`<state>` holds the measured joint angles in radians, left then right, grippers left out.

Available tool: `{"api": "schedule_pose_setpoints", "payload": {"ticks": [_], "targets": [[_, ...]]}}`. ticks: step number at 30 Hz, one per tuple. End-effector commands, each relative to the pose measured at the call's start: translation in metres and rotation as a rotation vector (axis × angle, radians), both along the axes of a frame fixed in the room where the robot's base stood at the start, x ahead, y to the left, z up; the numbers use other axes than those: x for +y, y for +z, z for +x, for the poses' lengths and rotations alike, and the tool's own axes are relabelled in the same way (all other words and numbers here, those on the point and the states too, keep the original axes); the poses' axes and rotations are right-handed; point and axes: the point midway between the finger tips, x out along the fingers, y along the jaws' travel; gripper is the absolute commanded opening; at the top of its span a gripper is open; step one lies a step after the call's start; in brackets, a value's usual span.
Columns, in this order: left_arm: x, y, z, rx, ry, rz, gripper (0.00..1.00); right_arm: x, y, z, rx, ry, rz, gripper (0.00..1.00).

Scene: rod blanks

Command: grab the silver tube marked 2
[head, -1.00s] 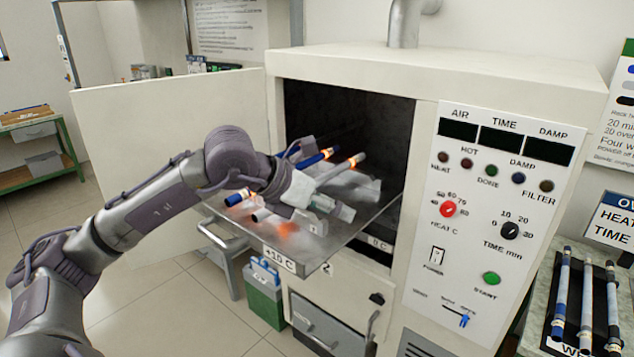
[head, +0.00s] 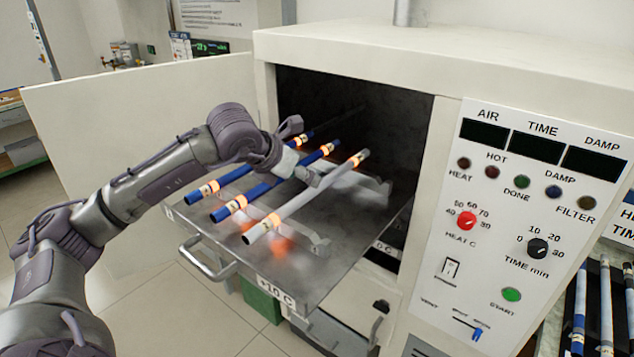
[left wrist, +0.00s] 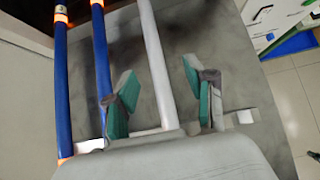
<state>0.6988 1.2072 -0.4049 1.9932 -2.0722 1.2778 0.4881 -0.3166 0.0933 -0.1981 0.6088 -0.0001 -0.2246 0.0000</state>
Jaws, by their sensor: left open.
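The silver tube (head: 302,200) lies on the pulled-out oven tray, right of two blue tubes, with orange bands near its ends. I cannot read its number. My left gripper (head: 308,176) is over the tray, by the tubes' middle and rear part. In the left wrist view its green-padded fingers (left wrist: 160,95) are open and apart. The silver tube (left wrist: 158,68) runs through the gap between them, nearer the left finger; I cannot tell how far below it lies. The blue tubes (left wrist: 102,75) pass left of the fingers. My right gripper is not in view.
The tray (head: 340,250) sticks out of the open oven (head: 345,50). The oven door (head: 130,130) stands open at left. The control panel (head: 530,210) is to the right. More tubes (head: 606,300) lie on a bench at far right.

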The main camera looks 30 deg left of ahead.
Motion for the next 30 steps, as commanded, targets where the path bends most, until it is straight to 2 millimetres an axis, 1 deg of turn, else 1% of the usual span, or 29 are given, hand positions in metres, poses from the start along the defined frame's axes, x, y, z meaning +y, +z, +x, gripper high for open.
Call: {"api": "schedule_pose_setpoints", "payload": {"ticks": [1,2,5,8,10,13,15,19,24,26,27,29,30], "targets": [[0.000,-0.003,0.006,0.003,0.002,-0.003,0.55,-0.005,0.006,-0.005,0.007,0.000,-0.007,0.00],[-0.001,-0.006,0.008,0.002,0.001,-0.003,0.55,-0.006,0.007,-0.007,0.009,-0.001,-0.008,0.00],[-0.001,-0.013,0.014,0.002,0.001,-0.001,0.55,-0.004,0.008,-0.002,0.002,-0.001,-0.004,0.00],[0.000,-0.017,0.017,0.002,0.001,0.000,0.55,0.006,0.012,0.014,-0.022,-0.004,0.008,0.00],[0.000,-0.023,0.021,0.005,0.001,-0.001,0.55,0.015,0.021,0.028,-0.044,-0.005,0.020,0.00],[0.001,-0.035,0.029,0.006,0.002,-0.002,0.55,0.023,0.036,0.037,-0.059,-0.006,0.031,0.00],[0.001,-0.044,0.036,0.004,0.001,-0.004,0.55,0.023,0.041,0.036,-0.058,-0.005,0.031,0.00],[0.000,-0.054,0.045,0.002,0.001,-0.002,0.55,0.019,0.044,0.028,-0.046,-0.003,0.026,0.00],[0.001,-0.058,0.047,0.000,0.001,0.001,0.55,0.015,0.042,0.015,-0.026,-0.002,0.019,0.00],[0.001,-0.058,0.047,0.000,0.001,0.001,0.55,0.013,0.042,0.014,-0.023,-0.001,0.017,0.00],[0.001,-0.058,0.047,0.000,0.001,0.001,0.53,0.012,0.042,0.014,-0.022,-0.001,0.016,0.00],[0.001,-0.058,0.047,0.000,0.001,0.001,0.43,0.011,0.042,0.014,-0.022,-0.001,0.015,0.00],[0.001,-0.058,0.047,0.000,0.001,0.001,0.36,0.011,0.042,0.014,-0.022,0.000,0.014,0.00]]}}
